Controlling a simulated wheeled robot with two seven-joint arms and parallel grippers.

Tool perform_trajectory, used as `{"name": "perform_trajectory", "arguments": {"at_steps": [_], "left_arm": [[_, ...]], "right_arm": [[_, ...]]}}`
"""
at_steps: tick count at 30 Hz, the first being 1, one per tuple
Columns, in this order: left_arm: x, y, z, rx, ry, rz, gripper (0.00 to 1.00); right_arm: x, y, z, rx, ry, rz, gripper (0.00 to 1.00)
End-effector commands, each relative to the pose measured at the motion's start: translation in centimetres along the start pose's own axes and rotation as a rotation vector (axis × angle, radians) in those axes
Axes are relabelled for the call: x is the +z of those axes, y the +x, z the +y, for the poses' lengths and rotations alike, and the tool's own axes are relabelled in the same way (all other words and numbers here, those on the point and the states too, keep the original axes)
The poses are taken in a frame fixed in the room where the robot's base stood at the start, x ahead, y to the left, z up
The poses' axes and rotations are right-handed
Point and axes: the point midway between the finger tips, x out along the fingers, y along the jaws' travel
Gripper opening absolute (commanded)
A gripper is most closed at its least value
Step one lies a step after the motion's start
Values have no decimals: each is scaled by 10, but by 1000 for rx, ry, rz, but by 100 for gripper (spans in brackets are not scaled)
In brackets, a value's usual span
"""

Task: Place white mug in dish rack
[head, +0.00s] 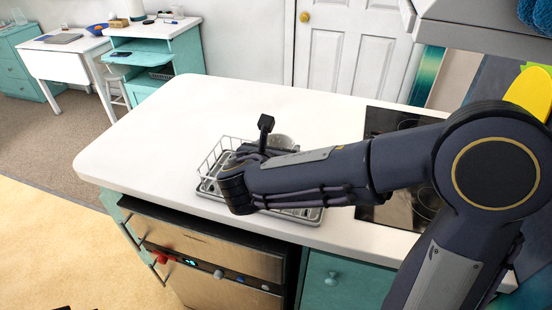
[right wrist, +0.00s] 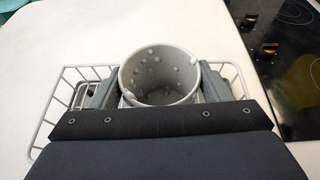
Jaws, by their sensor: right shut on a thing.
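The white mug (right wrist: 160,72) looks pale grey in the right wrist view, with its round open mouth facing the camera and small light bumps inside. My right gripper (right wrist: 157,86) is shut on the mug, one finger on each side of it. The wire dish rack (right wrist: 56,95) shows behind and around the mug; I cannot tell whether the mug touches it. In the head view the dish rack (head: 209,168) sits on the white counter, partly hidden by my right arm. A bit of the mug (head: 281,141) shows behind the arm. My left gripper is out of view.
A black cooktop (head: 398,207) lies right of the rack. The white counter (head: 150,135) is bare to the left. A steel-fronted appliance (head: 215,262) and a teal cabinet (head: 345,282) are below the counter. A range hood (head: 480,25) overhangs at the upper right.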

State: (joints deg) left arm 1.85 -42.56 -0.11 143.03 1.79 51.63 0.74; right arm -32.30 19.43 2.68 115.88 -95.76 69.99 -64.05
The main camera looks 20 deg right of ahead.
Motion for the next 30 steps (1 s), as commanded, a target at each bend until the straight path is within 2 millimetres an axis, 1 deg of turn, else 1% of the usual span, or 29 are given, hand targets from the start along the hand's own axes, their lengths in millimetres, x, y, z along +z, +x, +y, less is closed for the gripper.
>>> {"name": "perform_trajectory", "arguments": {"at_steps": [1, 5, 14, 19, 20, 21, 24, 30], "left_arm": [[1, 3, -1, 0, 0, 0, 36], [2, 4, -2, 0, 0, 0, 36], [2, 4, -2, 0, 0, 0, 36], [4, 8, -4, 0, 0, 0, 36], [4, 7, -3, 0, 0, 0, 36], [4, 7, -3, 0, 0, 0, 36], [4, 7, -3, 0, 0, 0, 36], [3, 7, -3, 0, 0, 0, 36]], "right_arm": [[-12, 4, 0, -2, -6, 2, 39], [-24, 9, 0, -1, -4, 1, 39], [-26, 9, 0, 0, 0, 0, 39], [-32, 12, 0, 0, -1, 0, 39], [-30, 11, 0, -1, -1, 1, 75], [-30, 11, 0, -1, -1, 1, 80], [-30, 11, 0, -1, -2, 1, 92], [-30, 11, 0, -1, -2, 1, 92]]}}
